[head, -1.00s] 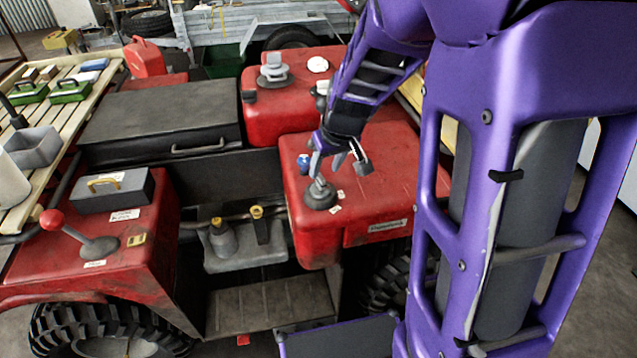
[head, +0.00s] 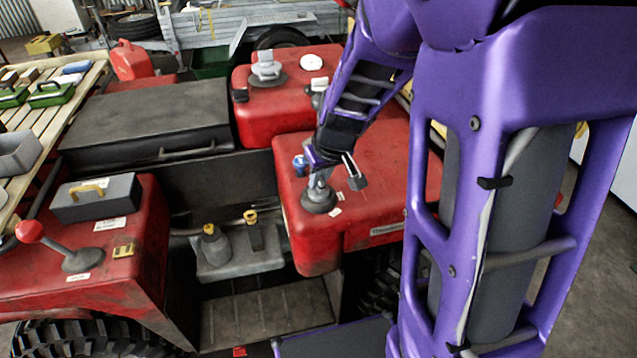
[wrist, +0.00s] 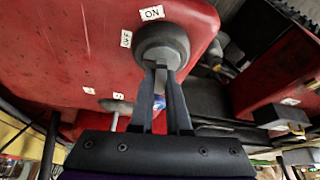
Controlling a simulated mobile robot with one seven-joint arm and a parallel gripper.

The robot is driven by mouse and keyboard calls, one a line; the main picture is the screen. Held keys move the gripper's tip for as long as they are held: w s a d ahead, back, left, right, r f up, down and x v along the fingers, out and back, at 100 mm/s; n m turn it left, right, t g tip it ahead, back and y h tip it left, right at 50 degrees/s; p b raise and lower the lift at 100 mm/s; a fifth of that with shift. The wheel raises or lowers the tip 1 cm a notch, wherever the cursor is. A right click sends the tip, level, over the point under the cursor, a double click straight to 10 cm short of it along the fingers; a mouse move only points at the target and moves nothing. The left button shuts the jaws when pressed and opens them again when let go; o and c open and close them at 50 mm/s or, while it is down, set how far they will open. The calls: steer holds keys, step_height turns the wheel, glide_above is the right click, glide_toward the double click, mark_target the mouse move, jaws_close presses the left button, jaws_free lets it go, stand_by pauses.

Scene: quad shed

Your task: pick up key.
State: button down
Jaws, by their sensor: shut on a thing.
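A round dark switch base (head: 319,204) stands on the red body panel at the middle of the head view. It also shows in the wrist view (wrist: 163,44), with small ON and OFF labels beside it. My gripper (head: 318,183) is right above the base. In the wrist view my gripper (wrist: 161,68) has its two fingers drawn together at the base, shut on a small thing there. This appears to be the key, mostly hidden between the fingertips. I cannot tell whether it is still seated in the base.
A similar grey knob on a disc (head: 266,67) and a white cap (head: 313,62) sit on the red panel behind. A small blue object (head: 299,164) is close left of my gripper. A red-knobbed lever (head: 30,232) and a grey box (head: 95,197) stand at left.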

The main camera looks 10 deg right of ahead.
steer(key=shift+r, duration=0.1)
step_height(320, 180, up, 9)
steer(key=p, duration=0.2)
steer(key=shift+r+p, duration=0.1)
steer(key=shift+p, duration=0.25)
steer(key=shift+r, duration=0.35)
